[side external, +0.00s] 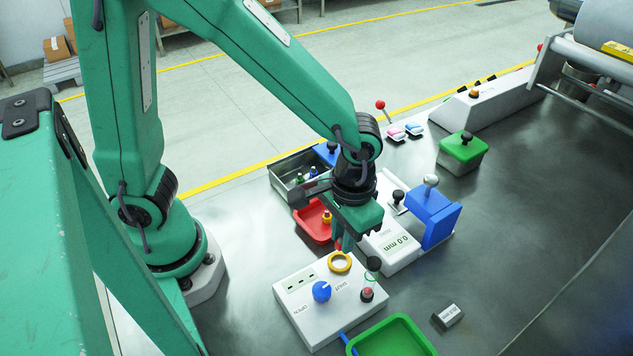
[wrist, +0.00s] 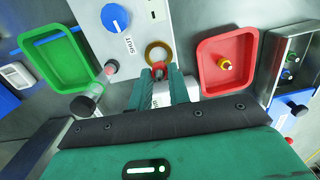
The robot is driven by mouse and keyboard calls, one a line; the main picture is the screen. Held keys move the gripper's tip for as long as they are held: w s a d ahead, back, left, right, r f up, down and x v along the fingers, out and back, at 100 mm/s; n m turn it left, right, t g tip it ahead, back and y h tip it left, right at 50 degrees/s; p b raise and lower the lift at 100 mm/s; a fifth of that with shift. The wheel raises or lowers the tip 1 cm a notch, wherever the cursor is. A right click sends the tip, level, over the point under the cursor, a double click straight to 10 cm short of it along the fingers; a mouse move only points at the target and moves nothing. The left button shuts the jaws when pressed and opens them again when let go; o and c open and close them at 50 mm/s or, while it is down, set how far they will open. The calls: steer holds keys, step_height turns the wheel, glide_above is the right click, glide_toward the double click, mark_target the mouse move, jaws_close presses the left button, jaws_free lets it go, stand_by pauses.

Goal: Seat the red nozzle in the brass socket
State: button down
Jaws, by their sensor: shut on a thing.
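The brass socket is a yellow ring (side external: 340,262) on top of a white box. It also shows in the wrist view (wrist: 158,47), just beyond my fingertips. My gripper (side external: 343,240) points down at the back edge of this box, and it shows in the wrist view (wrist: 160,76). It is shut on the red nozzle (wrist: 159,66), mostly hidden between the fingers. A bit of the red nozzle (side external: 338,246) shows below the fingers in the side view, close to the ring's back edge. I cannot tell whether it touches the ring.
The white box (side external: 300,300) carries a blue knob (side external: 321,291) and a clear tube with a black knob. A red tray (wrist: 205,48) holds a yellow-and-red fitting. A green tray (side external: 427,341) is in front. A blue-and-white gauge (side external: 430,215) stands close beside my gripper.

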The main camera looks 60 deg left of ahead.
mark_target(340, 264)
steer(key=shift+f, duration=1.8)
steer(key=shift+f, duration=0.85)
stand_by(1.9)
steer(key=c, duration=1.3)
jaws_free()
steer(key=shift+s, duration=0.1)
steer(key=shift+c, duration=0.2)
steer(key=shift+c, duration=1.2)
steer(key=shift+r, duration=0.15)
steer(key=o, duration=0.3)
steer(key=shift+r, duration=3.5)
steer(key=shift+r, duration=0.1)
